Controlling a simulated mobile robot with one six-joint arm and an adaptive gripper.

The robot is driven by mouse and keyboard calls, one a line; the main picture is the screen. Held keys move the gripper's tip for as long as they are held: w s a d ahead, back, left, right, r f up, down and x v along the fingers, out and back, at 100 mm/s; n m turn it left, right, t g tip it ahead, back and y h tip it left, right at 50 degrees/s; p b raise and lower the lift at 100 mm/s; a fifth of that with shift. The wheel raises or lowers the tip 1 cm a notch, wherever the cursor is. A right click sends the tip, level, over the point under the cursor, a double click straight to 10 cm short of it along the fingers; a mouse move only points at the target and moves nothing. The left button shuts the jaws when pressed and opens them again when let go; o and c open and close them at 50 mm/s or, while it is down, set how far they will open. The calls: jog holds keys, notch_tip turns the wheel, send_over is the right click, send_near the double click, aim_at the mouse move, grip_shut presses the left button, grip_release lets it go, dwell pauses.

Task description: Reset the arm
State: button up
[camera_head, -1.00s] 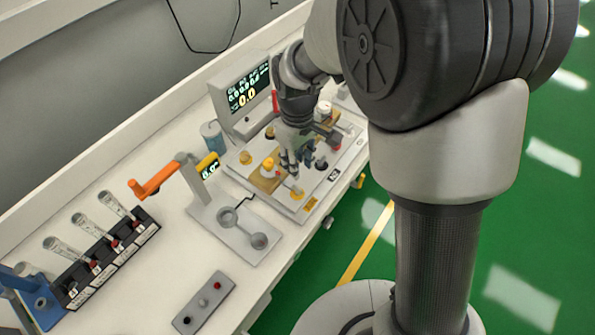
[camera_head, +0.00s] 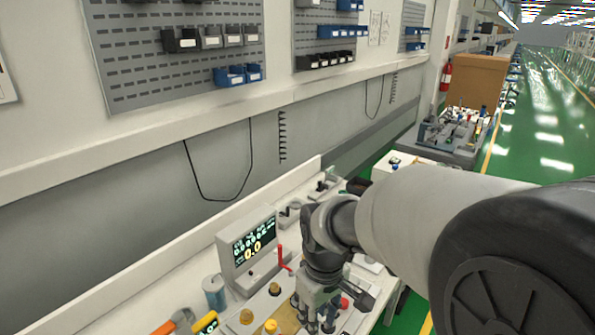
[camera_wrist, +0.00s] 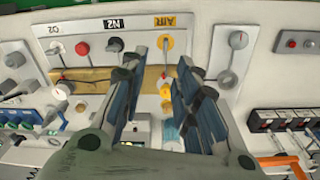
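My gripper (camera_head: 318,312) hangs over the cart's gas panel, at the lower middle of the head view. In the wrist view my gripper (camera_wrist: 158,75) is open, with its two blue-grey fingers apart and nothing visibly held. The light panel (camera_wrist: 205,45) lies beyond the fingertips, with labels O2, N2 and AIR. Whether the fingers touch anything is unclear.
A monitor (camera_head: 247,247) reading 0.0 stands just left of my gripper, with a blue-grey cylinder (camera_head: 214,292) beside it. Pegboards with bins (camera_head: 230,75) hang on the wall. Another equipment cart (camera_head: 455,135) stands farther back. The green aisle (camera_head: 545,110) at right looks open.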

jog(key=s+d+r+m+t, duration=0.2)
jog(key=s+d+r, duration=0.3)
jog(key=s, duration=0.4)
jog(key=s+d+r+m+t, duration=0.1)
jog(key=s+d+r+m, duration=0.4)
jog(key=s, duration=0.3)
jog(key=shift+s+t, duration=0.4)
jog(key=shift+o, duration=0.6)
jog(key=shift+r, duration=0.1)
